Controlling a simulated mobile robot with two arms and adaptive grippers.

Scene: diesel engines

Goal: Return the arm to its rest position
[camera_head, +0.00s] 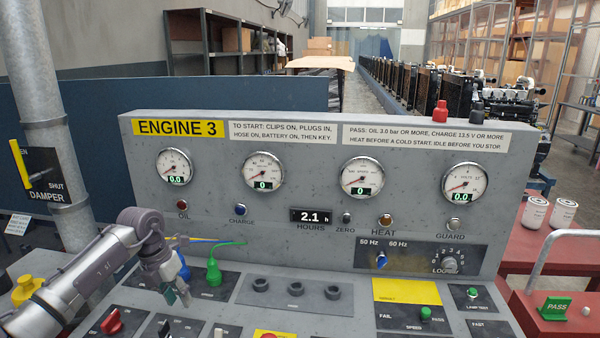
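My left arm reaches in from the left over the engine control panel (310,296). My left gripper (177,294) points down over the lower left part of the panel, just left of a green knob or plug (214,272). Its fingers are small and dark against the panel, and I cannot tell whether they are apart, or whether they touch anything. A blue part (184,270) shows right beside the gripper; I cannot tell what it belongs to. My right gripper is not in view.
The upright gauge board (330,215) stands close behind the gripper. A red switch (111,322) and a yellow knob (26,290) lie near the arm. A grey pipe (47,110) with the damper plate (45,175) rises at left. Two white canisters (549,213) stand at right.

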